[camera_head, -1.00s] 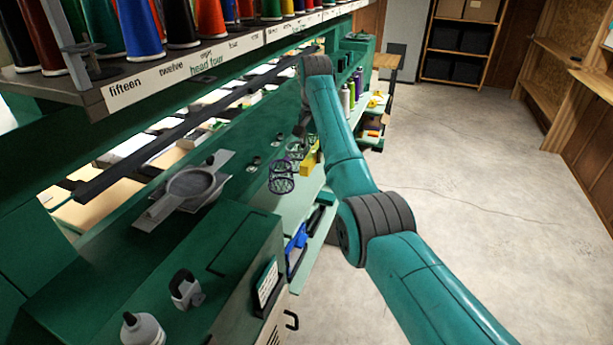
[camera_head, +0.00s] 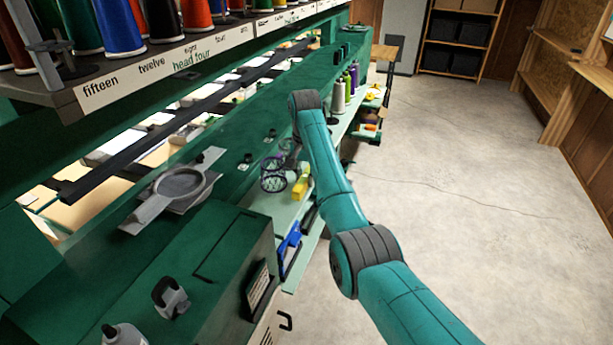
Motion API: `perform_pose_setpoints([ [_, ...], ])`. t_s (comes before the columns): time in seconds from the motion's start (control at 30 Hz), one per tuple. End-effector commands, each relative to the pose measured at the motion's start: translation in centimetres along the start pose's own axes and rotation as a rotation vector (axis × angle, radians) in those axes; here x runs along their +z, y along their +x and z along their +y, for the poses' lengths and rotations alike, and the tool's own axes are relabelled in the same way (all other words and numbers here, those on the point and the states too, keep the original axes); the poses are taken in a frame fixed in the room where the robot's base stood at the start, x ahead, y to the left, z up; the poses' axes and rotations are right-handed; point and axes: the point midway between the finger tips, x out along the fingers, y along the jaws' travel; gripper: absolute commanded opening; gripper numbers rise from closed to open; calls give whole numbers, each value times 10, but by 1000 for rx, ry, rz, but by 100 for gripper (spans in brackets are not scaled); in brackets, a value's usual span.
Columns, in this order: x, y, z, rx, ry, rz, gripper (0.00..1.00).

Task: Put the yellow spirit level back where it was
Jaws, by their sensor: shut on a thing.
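The yellow spirit level (camera_head: 301,187) shows as a small yellow bar over the pale green shelf along the machine's front. My gripper (camera_head: 297,167) is small and dark at its upper end, partly hidden by my arm, and appears shut on it. I cannot tell whether the level touches the shelf or is held just above it.
Dark wire baskets (camera_head: 274,174) are just left of the level. A blue tool (camera_head: 290,243) lies on the shelf nearer to me. Several bottles or cones (camera_head: 345,90) stand farther along the shelf. The concrete floor (camera_head: 480,190) at right is clear.

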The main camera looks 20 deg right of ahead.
Motion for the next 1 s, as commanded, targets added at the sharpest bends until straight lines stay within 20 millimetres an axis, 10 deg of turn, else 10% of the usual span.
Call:
perform_pose_setpoints([
  [0.27,0,2,0,0,0,0,0],
  [0.3,0,2,0,0,0,0,36],
  [0.37,0,2,0,0,0,0,51],
  [0.77,-1,-4,0,0,0,1,51],
  [1.0,-7,-41,4,-1,-1,2,51],
])
